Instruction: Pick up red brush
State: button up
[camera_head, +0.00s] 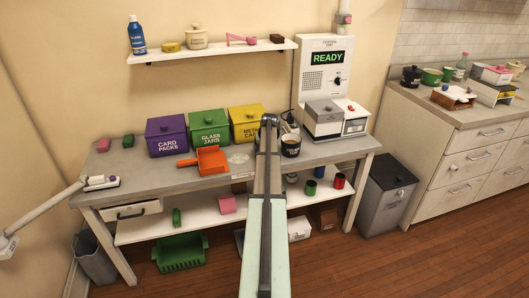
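I cannot make out a red brush for certain. An orange-red dustpan-shaped scoop (211,160) lies on the workbench, in front of the purple and green boxes, with its handle pointing left. I cannot tell whether a brush lies in or behind it. My arm rises through the middle of the view, and its dark far joint is over the bench, right of the scoop. My gripper cannot be made out beyond that joint.
Purple (166,137), green (209,131) and yellow (246,122) labelled boxes stand along the bench back. A dark mug (291,146) is right of my arm. A machine reading READY (325,70) stands behind. A white jointed fixture (50,205) reaches in from the left.

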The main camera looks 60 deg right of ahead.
jog(key=c, duration=1.1)
jog(key=shift+r, duration=0.1)
